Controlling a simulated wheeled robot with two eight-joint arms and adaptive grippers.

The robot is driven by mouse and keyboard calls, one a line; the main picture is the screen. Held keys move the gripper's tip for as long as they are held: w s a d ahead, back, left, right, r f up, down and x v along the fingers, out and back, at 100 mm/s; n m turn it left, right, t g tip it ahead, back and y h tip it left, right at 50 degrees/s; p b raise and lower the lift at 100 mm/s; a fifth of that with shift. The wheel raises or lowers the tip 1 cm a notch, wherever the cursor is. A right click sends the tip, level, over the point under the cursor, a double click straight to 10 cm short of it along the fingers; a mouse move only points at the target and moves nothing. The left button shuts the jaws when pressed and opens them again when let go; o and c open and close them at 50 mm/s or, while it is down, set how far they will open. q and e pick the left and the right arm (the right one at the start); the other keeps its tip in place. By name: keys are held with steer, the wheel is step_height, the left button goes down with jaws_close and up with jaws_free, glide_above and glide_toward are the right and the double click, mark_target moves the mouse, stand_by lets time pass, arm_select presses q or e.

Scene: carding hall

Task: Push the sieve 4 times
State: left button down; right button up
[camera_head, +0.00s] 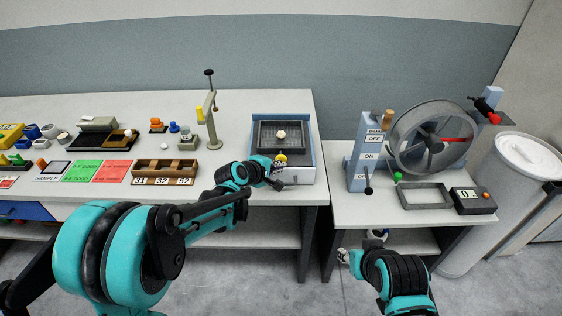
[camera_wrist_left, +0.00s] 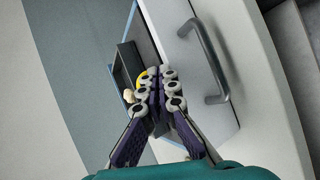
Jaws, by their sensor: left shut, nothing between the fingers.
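The sieve (camera_head: 299,124) is a dark square frame lying in a blue and grey box (camera_head: 304,172) at the right end of the long table. A pale lump (camera_head: 281,134) lies in it. A yellow knob (camera_head: 281,158) is at its front edge. My left gripper (camera_head: 279,166) is shut and empty, its fingertips right at the knob; contact cannot be told. In the left wrist view the fingertips (camera_wrist_left: 160,88) partly cover the yellow knob (camera_wrist_left: 142,77), beside the dark sieve frame (camera_wrist_left: 124,66). My right gripper (camera_head: 358,246) hangs low before the right table, fingers apart.
A bar handle (camera_wrist_left: 211,60) sticks out from the box front. The right table holds a lever panel (camera_head: 361,160), a round drum (camera_head: 430,138) and a counter (camera_head: 472,200).

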mark_target(279, 160)
arm_select(q)
steer(key=shift+w, duration=1.65)
stand_by(1.3)
steer(key=shift+s, duration=2.05)
steer(key=s, duration=0.5)
